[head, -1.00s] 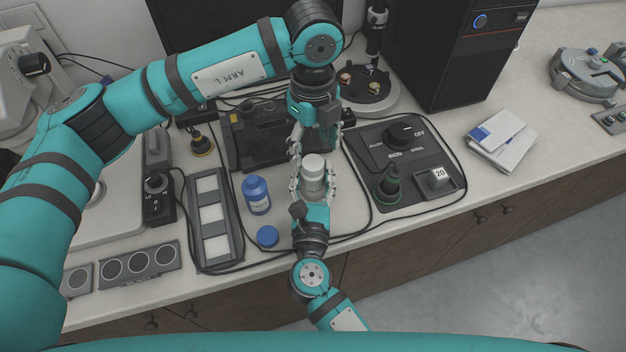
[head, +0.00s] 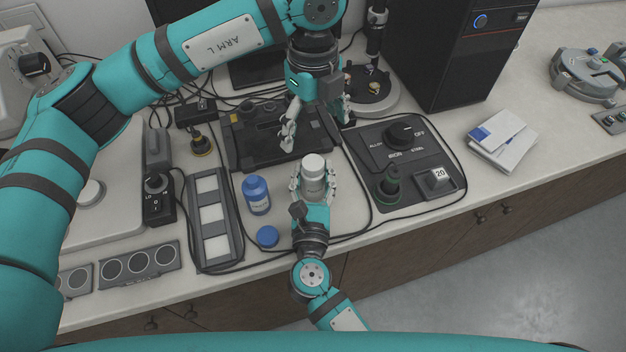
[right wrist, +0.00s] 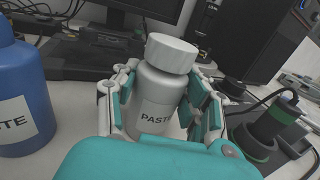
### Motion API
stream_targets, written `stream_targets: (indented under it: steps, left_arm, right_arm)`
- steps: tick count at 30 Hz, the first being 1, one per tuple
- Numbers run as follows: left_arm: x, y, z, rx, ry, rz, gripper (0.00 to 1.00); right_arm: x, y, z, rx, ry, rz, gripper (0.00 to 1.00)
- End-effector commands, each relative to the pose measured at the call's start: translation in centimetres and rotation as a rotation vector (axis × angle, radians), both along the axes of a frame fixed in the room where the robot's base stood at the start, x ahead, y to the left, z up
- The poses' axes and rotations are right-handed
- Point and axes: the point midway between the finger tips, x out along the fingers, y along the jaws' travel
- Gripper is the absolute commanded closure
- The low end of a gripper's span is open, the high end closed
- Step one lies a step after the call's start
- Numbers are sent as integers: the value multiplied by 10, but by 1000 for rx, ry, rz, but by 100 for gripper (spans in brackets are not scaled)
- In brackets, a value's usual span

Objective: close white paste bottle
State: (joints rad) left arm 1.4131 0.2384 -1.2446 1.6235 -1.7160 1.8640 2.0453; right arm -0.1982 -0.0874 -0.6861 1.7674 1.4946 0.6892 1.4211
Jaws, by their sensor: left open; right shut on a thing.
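The white paste bottle (head: 313,185) stands upright near the counter's front edge. Its white cap (head: 313,163) sits on top; in the right wrist view the cap (right wrist: 171,53) covers the mouth, and I cannot tell how tight it is. My left gripper (head: 316,136) is open and empty, pointing down behind and above the bottle, apart from the cap.
A blue paste bottle (head: 257,197) stands left of the white one, with a round blue cap (head: 267,236) lying in front of it. A slide tray (head: 213,189) is at left, and cables cross the counter.

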Motion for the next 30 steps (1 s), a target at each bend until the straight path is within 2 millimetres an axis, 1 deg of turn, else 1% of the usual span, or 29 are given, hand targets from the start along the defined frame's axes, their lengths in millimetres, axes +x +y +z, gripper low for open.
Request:
stream_targets:
  steps: [1,3,6,9,12,15,22,23,28,29,30]
  left_arm:
    - [0,0,13,-1,-3,0,11]
    - [1,0,27,0,-3,1,11]
    - [0,0,45,-1,-2,0,11]
    - [1,0,58,0,-1,1,11]
    - [0,0,66,0,1,0,11]
    - [0,0,69,1,1,0,11]
    - [0,0,69,0,1,0,11]
    - [0,0,69,1,1,0,11]
    - [0,0,69,0,1,0,11]
    - [0,0,69,0,1,0,11]
    - [0,0,69,0,1,0,11]
  right_arm:
    - [0,0,0,0,0,0,100]
    - [0,0,0,0,0,0,100]
    - [0,0,0,0,0,0,100]
    - [0,0,0,0,0,0,100]
    - [0,0,0,0,0,0,100]
    - [0,0,0,0,0,0,100]
    - [0,0,0,0,0,0,100]
    - [0,0,0,0,0,0,54]
    - [0,0,0,0,0,0,31]
    - [0,0,0,0,0,0,29]
    - [0,0,0,0,0,0,29]
